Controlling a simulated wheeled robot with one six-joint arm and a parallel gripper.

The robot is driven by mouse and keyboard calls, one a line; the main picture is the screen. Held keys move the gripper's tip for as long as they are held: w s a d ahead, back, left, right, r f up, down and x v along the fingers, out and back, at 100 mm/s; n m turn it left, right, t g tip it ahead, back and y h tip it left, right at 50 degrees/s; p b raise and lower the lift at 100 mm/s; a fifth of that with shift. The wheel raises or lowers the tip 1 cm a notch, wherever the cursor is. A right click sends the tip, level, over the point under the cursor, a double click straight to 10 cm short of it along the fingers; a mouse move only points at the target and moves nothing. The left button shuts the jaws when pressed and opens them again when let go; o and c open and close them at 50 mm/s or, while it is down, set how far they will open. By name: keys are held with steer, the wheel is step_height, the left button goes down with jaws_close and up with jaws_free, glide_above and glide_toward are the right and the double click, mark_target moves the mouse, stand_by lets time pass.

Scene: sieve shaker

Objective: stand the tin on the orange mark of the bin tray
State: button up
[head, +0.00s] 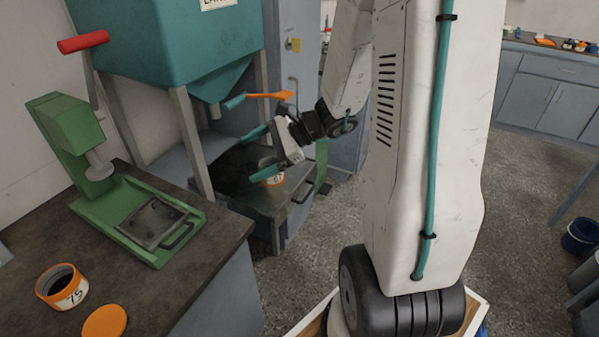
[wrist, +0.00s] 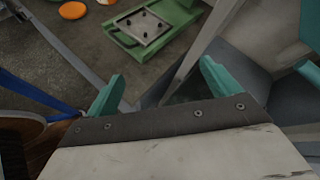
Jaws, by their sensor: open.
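My gripper (head: 262,152) is open, its two teal fingers spread at the bin, above the dark bin tray (head: 232,168). In the wrist view my gripper (wrist: 162,85) shows nothing held between its fingers. A small orange and cream thing with dark writing (head: 274,179) shows on the tray just below the lower finger. It is partly hidden, and I cannot tell if it is a tin or the orange mark. An open orange tin (head: 62,287) with a white label reading 75 and dark contents stands on the bench at the lower left.
An orange lid (head: 105,321) lies beside the open tin. A green press (head: 75,140) with a metal plate stands on the bench (head: 205,245). The teal hopper (head: 170,50), its grey legs and an orange lever (head: 270,95) surround my gripper closely. Open floor lies right of the tray.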

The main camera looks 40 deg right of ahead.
steer(key=s+a+r+n+g+h, duration=0.3)
steer(key=s+a+r+n+g, duration=0.4)
steer(key=s+a+n, duration=0.4)
steer(key=s+d+r+n+h, duration=0.2)
steer(key=s+n+h, duration=0.1)
steer(key=s+n, duration=0.1)
steer(key=s+d+r+n+t+h, duration=0.1)
steer(key=s+d+r+n+h, duration=0.1)
steer(key=s+n+h, duration=0.2)
steer(key=s+n, duration=0.1)
steer(key=s, duration=0.2)
steer(key=shift+s+d+r, duration=0.2)
steer(key=shift+s+r, duration=0.1)
steer(key=shift+r, duration=0.05)
